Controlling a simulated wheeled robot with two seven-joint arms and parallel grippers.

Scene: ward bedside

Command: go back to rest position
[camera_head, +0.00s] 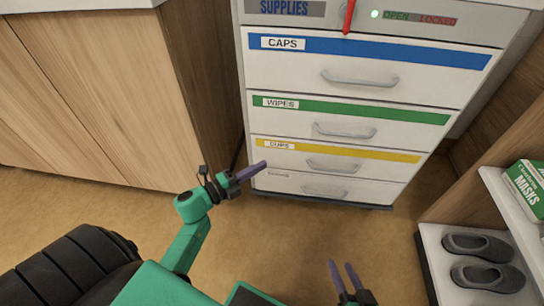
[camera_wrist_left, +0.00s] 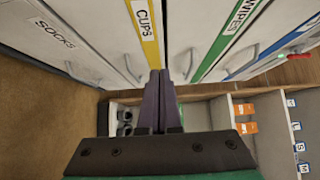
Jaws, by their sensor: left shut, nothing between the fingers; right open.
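My left gripper (camera_head: 251,171) is shut and empty, in front of the lower left part of the supply cabinet (camera_head: 360,72). In the left wrist view its two purple fingers (camera_wrist_left: 158,82) are together, with the drawer fronts beyond them. My right gripper (camera_head: 344,270) is open and empty at the bottom of the head view, above the floor. The cabinet's drawers, labelled caps, wipes and cups, and a lowest one, all look shut.
A wooden cupboard (camera_head: 90,90) stands left of the supply cabinet. At the right, a shelf unit (camera_head: 428,238) holds grey shoes (camera_head: 478,246) and a green masks box (camera_head: 526,186). The floor (camera_head: 290,235) between is clear.

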